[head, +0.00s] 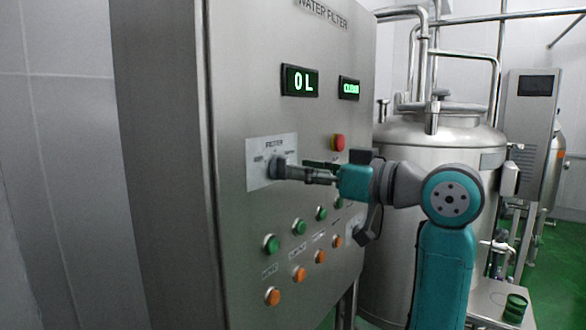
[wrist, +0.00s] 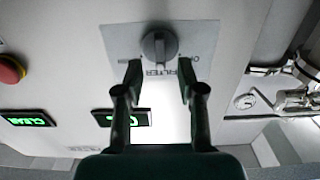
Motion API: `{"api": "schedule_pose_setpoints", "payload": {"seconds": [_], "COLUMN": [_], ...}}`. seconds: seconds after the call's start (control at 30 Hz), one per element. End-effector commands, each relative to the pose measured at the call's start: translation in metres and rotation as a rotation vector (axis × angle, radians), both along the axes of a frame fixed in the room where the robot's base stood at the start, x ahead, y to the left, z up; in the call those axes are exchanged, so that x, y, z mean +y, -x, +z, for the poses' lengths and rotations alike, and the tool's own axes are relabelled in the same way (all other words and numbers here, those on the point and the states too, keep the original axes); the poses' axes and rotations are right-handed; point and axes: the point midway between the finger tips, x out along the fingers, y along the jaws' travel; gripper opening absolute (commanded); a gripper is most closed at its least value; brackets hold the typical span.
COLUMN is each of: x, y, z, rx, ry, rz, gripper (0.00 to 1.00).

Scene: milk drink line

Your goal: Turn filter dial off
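The filter dial is a dark grey knob (wrist: 158,46) on a light label plate (wrist: 118,40) marked FILTER. In the wrist view its grip bar stands roughly upright in the picture. In the head view the dial (head: 276,168) sits on the upper front of the steel cabinet. My gripper (wrist: 160,72) is open, its two dark fingers spread either side of the dial's line with the tips just short of it; nothing is between them. In the head view my gripper (head: 297,172) reaches in from the right, close to the dial. I cannot tell if it touches.
The cabinet (head: 235,90) has a 0 L display (head: 300,81), a smaller green display (head: 349,88) reading CLEAN in the wrist view, and a red button (head: 338,142). Green and orange buttons (head: 299,273) lie below the dial. A steel tank (head: 400,145) stands behind my arm.

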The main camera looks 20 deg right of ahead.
Motion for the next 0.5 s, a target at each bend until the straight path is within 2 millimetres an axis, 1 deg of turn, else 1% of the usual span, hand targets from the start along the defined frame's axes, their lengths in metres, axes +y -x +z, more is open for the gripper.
{"api": "schedule_pose_setpoints", "payload": {"seconds": [0.03,0.2,0.33,0.5], "x": [0.006,0.016,0.02,0.02], "y": [-0.006,-0.019,-0.024,-0.025], "z": [0.0,0.0,0.0,0.0], "rx": [0.001,0.001,0.0,0.0], "ry": [0.0,-0.002,0.0,0.0], "rz": [0.002,0.001,0.0,-0.001], "gripper": [0.39,0.39,0.39,0.39]}}
